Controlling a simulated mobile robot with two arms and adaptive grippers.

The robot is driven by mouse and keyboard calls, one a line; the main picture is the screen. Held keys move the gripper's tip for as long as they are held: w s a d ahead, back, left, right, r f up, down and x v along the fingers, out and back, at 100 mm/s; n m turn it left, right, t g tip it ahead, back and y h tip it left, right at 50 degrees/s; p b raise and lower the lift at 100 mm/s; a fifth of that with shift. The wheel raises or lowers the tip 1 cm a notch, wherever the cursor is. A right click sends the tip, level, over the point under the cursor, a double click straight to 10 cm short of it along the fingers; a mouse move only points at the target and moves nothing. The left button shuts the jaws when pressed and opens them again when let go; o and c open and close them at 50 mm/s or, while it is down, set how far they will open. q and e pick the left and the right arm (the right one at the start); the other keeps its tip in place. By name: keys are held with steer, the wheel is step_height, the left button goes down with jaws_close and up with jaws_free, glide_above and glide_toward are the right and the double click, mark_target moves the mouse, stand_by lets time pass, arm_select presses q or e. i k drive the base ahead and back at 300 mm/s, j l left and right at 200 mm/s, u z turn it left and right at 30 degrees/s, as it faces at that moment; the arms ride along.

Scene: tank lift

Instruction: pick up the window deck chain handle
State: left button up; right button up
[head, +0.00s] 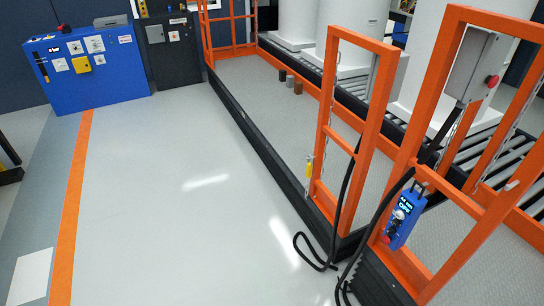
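A small yellow handle-like piece (309,169) hangs at the left post of the middle orange railing frame (324,122), beside the deck edge. It looks like the chain handle, but it is too small to be sure. A thin chain seems to hang with it. Further chain runs show along the orange posts at the right. Neither of my grippers can be made out in the head view.
A raised grey deck with a dark edge (262,150) runs along the right. A blue control pendant (403,217) hangs on the near orange frame, with black cables looping to the floor. A blue cabinet (95,70) stands at the back left. The middle floor is clear.

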mark_target(309, 165)
steer(key=i+j+u, duration=0.25)
steer(key=i, duration=0.6)
steer(key=i+j+u, duration=0.2)
steer(key=i, duration=0.7)
